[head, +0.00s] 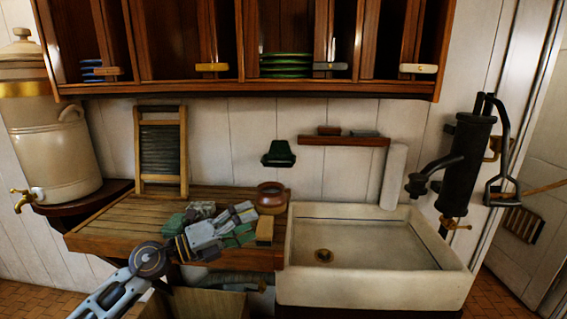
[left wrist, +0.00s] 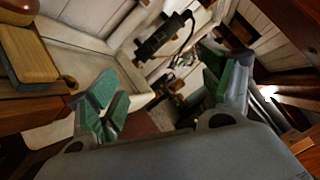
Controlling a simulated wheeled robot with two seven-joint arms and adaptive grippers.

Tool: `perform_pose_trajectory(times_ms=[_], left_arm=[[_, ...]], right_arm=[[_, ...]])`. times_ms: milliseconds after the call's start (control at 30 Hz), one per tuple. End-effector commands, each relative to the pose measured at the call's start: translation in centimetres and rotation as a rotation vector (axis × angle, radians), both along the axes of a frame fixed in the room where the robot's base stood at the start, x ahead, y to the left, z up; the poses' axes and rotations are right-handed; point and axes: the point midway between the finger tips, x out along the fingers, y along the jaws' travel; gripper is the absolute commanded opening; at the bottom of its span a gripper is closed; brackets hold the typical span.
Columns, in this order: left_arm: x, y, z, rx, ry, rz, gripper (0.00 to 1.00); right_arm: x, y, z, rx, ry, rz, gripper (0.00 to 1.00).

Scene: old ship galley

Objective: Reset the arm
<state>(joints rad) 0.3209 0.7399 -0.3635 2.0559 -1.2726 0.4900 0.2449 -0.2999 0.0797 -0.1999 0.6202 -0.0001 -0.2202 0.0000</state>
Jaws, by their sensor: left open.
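My left arm comes in from the lower left in the head view. My left gripper (head: 243,224) is over the right part of the wooden counter (head: 110,228), in front of a brown pot and close to a small tan block. Its fingers, with green pads, are apart with nothing between them. In the left wrist view the gripper (left wrist: 163,95) also shows spread fingers and an empty gap. My right gripper and right arm are not in view.
A white sink (head: 375,288) adjoins the counter on the right, with a black pump (head: 467,165) beside it. The brown pot (head: 271,196), tan block (head: 264,231) and washboard (head: 161,150) stand on the counter. A large crock (head: 50,140) is at left; wall cabinets (head: 240,93) hang above.

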Motion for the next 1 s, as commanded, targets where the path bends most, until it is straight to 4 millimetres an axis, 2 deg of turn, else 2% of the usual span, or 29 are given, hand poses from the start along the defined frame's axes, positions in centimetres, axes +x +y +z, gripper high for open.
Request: perform_pose_trajectory(times_ms=[133, 300, 567, 767, 1000], left_arm=[[-0.1, 0.2, 1.3, -0.177, 0.038, 0.058, 0.80], [0.2, 1.5, 2.2, -0.367, 0.095, 0.143, 0.80], [0.9, 4.7, 1.7, -0.634, 0.218, 0.306, 0.80], [1.4, 7.8, -0.4, -0.812, 0.341, 0.454, 0.80], [1.1, 11.5, -4.9, -0.992, 0.517, 0.651, 0.80]], right_arm=[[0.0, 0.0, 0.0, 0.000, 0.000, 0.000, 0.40], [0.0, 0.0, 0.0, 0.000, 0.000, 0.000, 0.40], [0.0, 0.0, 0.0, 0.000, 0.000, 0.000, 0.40], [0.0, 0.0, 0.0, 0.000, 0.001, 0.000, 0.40], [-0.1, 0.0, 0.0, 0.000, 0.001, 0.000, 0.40]])
